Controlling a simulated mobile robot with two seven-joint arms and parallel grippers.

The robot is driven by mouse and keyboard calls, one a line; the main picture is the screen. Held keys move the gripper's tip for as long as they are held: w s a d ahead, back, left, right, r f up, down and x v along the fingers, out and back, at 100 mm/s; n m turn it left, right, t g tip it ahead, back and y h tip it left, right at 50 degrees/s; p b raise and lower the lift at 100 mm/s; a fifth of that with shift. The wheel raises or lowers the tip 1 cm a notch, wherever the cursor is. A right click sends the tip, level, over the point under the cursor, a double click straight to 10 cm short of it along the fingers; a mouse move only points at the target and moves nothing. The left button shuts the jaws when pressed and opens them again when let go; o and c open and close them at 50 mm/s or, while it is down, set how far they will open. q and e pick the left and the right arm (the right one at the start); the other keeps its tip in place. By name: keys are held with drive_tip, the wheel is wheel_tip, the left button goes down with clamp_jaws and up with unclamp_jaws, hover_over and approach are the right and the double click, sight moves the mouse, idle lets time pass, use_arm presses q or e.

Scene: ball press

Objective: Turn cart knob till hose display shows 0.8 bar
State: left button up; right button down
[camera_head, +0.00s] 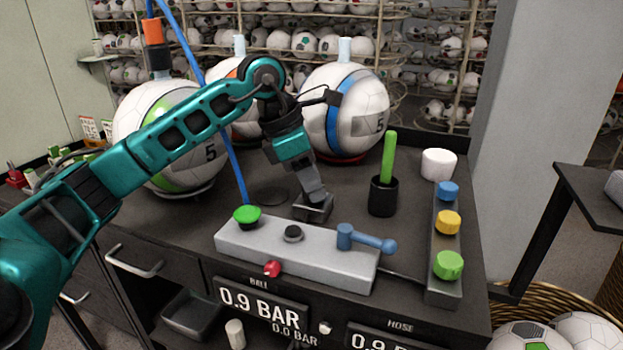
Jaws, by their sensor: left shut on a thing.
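My left gripper (313,207) points down at the back edge of a grey control panel (330,262) on the dark cart top. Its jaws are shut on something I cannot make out. The hose display (385,341) is cut off by the bottom edge and reads 0.9. The ball display (262,304) reads 0.9 BAR, with a smaller 0.0 BAR. My right gripper is out of view.
A strip at the right holds blue (448,191), yellow (448,222) and green (448,265) knobs. A black cup (383,196) with a green stick and a white cylinder (438,164) stand nearby. Large balls (343,108) stand behind. A blue hose (233,160) runs down to the panel.

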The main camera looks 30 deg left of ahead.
use_arm(q)
drive_tip(key=o, duration=1.1)
drive_tip(key=shift+c, duration=0.2)
drive_tip(key=v, duration=1.3)
drive_tip(key=shift+p, duration=0.4)
drive_tip(key=shift+s+f, duration=0.1)
